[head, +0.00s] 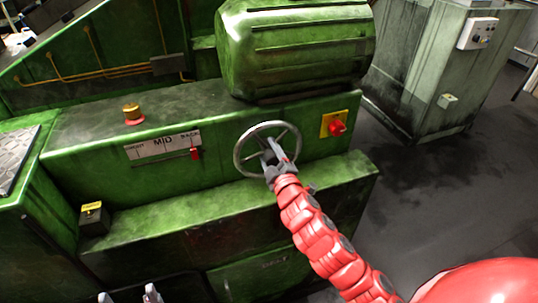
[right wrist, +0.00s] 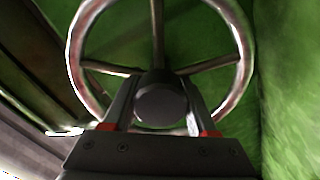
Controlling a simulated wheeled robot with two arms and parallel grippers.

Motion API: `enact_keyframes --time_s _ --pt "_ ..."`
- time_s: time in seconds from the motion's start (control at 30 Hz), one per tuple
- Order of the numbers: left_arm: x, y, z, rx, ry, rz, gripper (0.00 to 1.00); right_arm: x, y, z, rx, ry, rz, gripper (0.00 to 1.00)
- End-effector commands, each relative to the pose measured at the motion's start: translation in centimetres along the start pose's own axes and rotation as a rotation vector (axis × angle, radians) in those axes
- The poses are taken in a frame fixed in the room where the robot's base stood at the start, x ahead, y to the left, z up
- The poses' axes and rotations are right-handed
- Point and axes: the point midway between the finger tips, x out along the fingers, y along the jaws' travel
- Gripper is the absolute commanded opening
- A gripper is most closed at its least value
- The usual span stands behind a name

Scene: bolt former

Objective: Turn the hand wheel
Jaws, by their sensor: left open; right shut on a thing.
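The hand wheel (head: 238,150) is a grey metal ring with spokes on the front of the green machine. My right gripper (head: 277,158) reaches its middle from the lower right. In the right wrist view the wheel's rim (right wrist: 75,50) and spokes show in front of the gripper. The gripper (right wrist: 160,118) is shut on the dark round hub (right wrist: 160,100) at the wheel's centre, one finger on each side. The lower part of the rim is partly hidden by the gripper. My left gripper (head: 128,295) shows only its two fingertips at the bottom edge, apart and empty.
A red rotary switch (head: 337,127) on a yellow plate is right of the wheel. A scale plate marked MID (head: 163,144) with a red pointer (head: 196,153) is left of it. A green ledge (head: 230,207) juts out below. A grey cabinet (head: 430,75) stands at the right.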

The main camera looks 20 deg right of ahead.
Motion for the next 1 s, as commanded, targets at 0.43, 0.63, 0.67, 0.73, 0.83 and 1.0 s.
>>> enact_keyframes --time_s 0.43,0.63,0.67,0.73,0.83,1.0 --pt "-0.52 0.03 0.09 0.0 0.0 0.0 0.81 0.0 -0.06 -0.03 -0.262 0.001 0.001 0.0" --pt "-0.56 0.03 0.09 0.0 0.0 0.0 0.81 0.0 -0.06 -0.02 -0.303 0.001 0.0 0.0" --pt "-0.56 0.03 0.09 0.0 0.0 0.0 0.81 0.0 -0.05 -0.03 -0.306 0.001 0.0 0.0" --pt "-0.56 0.03 0.09 0.0 0.0 0.0 0.81 0.0 -0.05 -0.02 -0.31 0.001 0.0 0.0" --pt "-0.57 0.03 0.09 0.0 0.0 0.0 0.81 0.0 -0.05 -0.03 -0.312 0.001 0.0 0.0" --pt "-0.56 0.03 0.1 0.0 0.0 0.0 0.81 0.0 -0.06 -0.03 -0.311 0.001 0.0 0.0"
